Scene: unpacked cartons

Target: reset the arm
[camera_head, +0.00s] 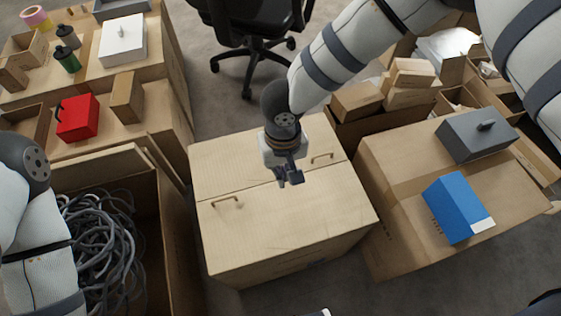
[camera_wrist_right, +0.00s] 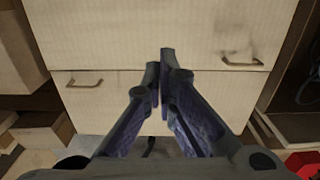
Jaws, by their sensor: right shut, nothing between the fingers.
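My right gripper (camera_head: 288,174) is shut and empty. It hangs above the middle carton (camera_head: 290,240), near the seam between its two lid flaps. In the right wrist view the fingers (camera_wrist_right: 160,85) meet over the pale lid (camera_wrist_right: 150,30), with one handle on each side of them. The left handle (camera_head: 226,201) and right handle (camera_head: 322,158) of the lid lie flat in the head view. My left arm enters at the left edge of the head view, and its gripper is out of the picture.
An open carton of grey cables (camera_head: 100,240) stands at left. A right carton (camera_head: 400,170) bears a blue box (camera_head: 455,208) and a grey box (camera_head: 478,135). A red box (camera_head: 78,117) and a white box (camera_head: 123,40) sit at upper left. An office chair (camera_head: 250,25) stands behind.

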